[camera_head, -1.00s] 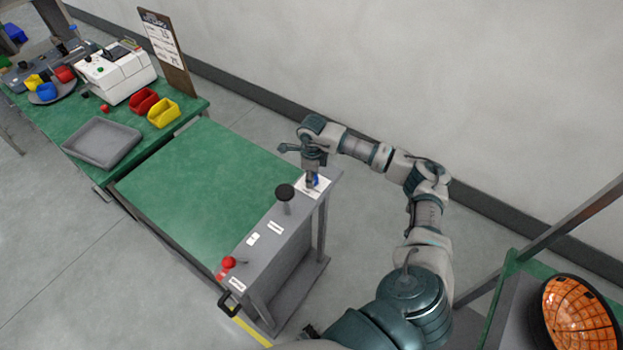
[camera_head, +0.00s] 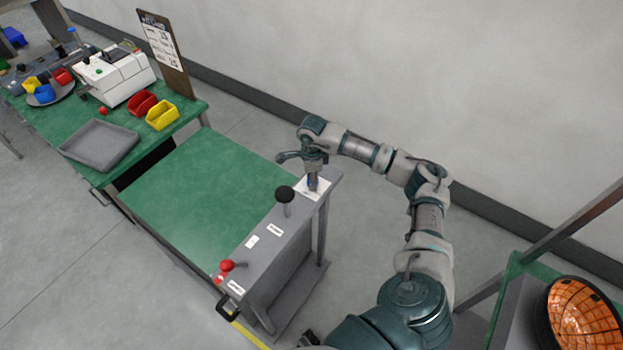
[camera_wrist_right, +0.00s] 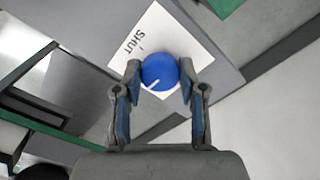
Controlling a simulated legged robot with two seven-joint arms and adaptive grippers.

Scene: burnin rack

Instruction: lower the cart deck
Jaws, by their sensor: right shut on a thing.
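The cart has a green deck (camera_head: 205,200) beside a grey control panel (camera_head: 262,262). The deck sits below the green bench top, with a dark gap showing under the bench edge. My right gripper (camera_head: 313,184) reaches down onto the far end of the panel. In the right wrist view its fingers are shut on a round blue knob (camera_wrist_right: 160,71) from both sides. The knob's white line points down-left. A white label (camera_wrist_right: 150,38) reading "SHUT" lies under the knob. My left gripper is not in view.
On the panel stand a black-topped post (camera_head: 285,194) and a red-knobbed lever (camera_head: 228,265). A black handle (camera_head: 229,306) is at the near end. The bench holds a grey tray (camera_head: 100,144), red bin (camera_head: 141,102) and yellow bin (camera_head: 162,115). The deck is empty.

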